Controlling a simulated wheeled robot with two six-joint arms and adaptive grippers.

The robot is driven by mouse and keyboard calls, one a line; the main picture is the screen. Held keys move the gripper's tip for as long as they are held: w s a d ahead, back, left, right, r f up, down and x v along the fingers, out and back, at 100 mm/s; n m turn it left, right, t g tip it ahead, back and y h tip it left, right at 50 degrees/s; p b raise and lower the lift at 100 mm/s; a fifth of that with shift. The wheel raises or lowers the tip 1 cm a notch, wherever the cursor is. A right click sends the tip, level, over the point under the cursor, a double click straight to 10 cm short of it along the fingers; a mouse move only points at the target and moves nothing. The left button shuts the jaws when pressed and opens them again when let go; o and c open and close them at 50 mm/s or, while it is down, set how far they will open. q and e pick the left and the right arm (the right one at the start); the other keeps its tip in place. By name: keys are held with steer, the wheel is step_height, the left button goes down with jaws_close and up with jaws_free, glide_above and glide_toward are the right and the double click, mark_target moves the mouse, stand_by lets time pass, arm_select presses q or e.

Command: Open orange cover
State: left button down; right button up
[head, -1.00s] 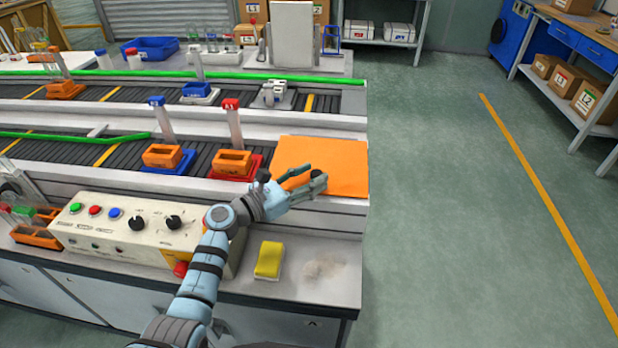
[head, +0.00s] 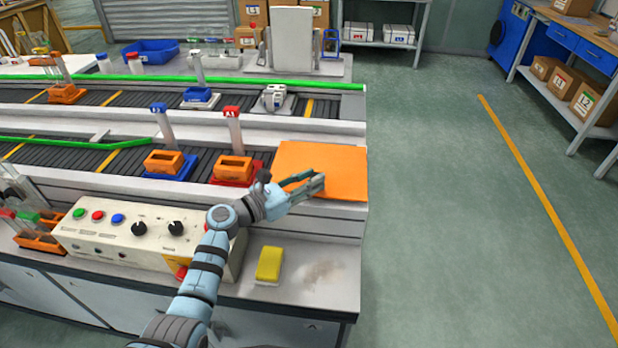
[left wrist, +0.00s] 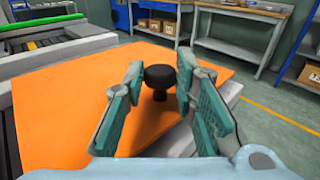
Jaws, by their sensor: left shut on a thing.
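The orange cover (head: 330,158) is a flat panel at the right end of the near conveyor. It lies flat and looks closed. A black knob (left wrist: 160,78) on a short stem stands up from it in the left wrist view. My left gripper (head: 318,183) is over the near right part of the cover, with its fingers on both sides of the knob. The cover fills much of the left wrist view (left wrist: 60,110). My right gripper is not in view.
A control box (head: 140,232) with buttons and dials stands left of my arm. A yellow sponge (head: 269,263) lies on the front ledge. The floor to the right is clear.

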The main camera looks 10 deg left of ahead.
arm_select(q)
steer(key=shift+n+g+y, duration=0.5)
steer(key=shift+n+g, duration=0.2)
steer(key=shift+n, duration=0.1)
steer(key=r+p, duration=0.2)
steer(key=w+r+p, duration=0.1)
steer(key=r+p, duration=0.1)
steer(key=p, duration=0.1)
steer(key=r+p, duration=0.2)
steer(key=p, duration=0.1)
steer(key=shift+w, duration=0.25)
steer(key=w+r+n+g+y+p, duration=0.1)
steer(key=w+r+n+g+p, duration=0.1)
steer(key=w+r+p, duration=0.1)
steer(key=shift+w+r+g, duration=0.3)
steer(key=shift+w+r, duration=0.25)
steer(key=shift+r, duration=0.25)
steer(key=c, duration=1.3)
jaws_free()
steer(key=shift+c, duration=0.2)
steer(key=v, duration=1.2)
